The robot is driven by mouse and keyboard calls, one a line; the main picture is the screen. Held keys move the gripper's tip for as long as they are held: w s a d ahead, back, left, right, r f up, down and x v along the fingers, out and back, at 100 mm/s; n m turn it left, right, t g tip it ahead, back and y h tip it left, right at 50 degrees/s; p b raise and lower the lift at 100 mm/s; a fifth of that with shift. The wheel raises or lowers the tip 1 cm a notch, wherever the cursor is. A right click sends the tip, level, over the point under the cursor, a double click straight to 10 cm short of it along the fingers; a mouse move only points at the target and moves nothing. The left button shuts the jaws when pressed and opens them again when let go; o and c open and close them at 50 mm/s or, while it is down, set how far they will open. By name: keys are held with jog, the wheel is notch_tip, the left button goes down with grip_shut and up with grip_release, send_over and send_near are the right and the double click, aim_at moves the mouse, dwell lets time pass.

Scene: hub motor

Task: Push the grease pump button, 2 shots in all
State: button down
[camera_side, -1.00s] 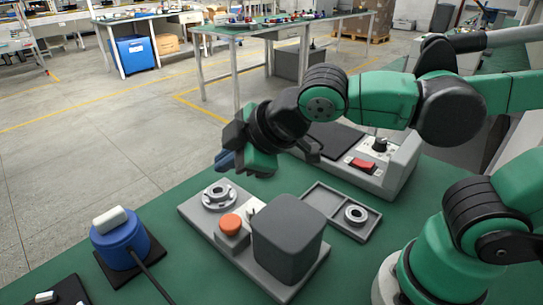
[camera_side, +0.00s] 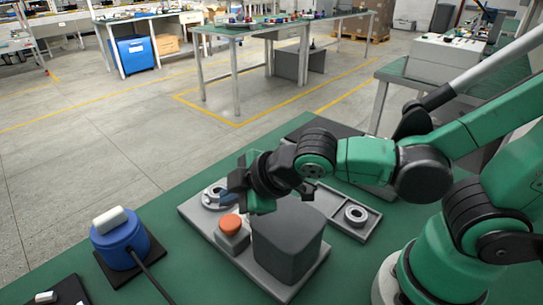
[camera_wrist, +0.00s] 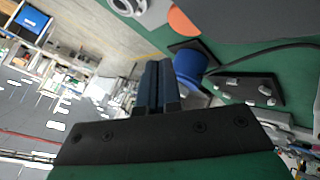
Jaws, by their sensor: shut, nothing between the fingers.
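The grease pump is a grey base plate (camera_side: 200,226) with a dark grey rounded block (camera_side: 287,240) on it. Its orange button (camera_side: 231,222) sits on a small grey box in front of the block; part of the orange button also shows at the top of the wrist view (camera_wrist: 183,22). My gripper (camera_side: 240,197) is shut and empty, above and just behind the button, apart from it in the side view. In the wrist view the shut fingers (camera_wrist: 157,85) point towards the blue device. A metal ring on a round seat (camera_side: 212,196) is partly hidden behind my gripper.
A blue round device with a white top (camera_side: 118,240) stands at the left, its black cable running to the front. A grey tray (camera_side: 370,222) with a metal ring (camera_side: 356,214) lies right of the block. The green table (camera_side: 165,218) is clear between the blue device and the base plate.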

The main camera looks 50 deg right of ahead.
aim_at(236, 223)
jog(key=shift+f, duration=1.2)
jog(key=shift+f, duration=0.1)
dwell(1.2)
jog(key=shift+f, duration=0.3)
dwell(0.5)
jog(key=shift+r, duration=0.4)
jog(key=shift+r, duration=2.5)
jog(key=shift+d, duration=0.1)
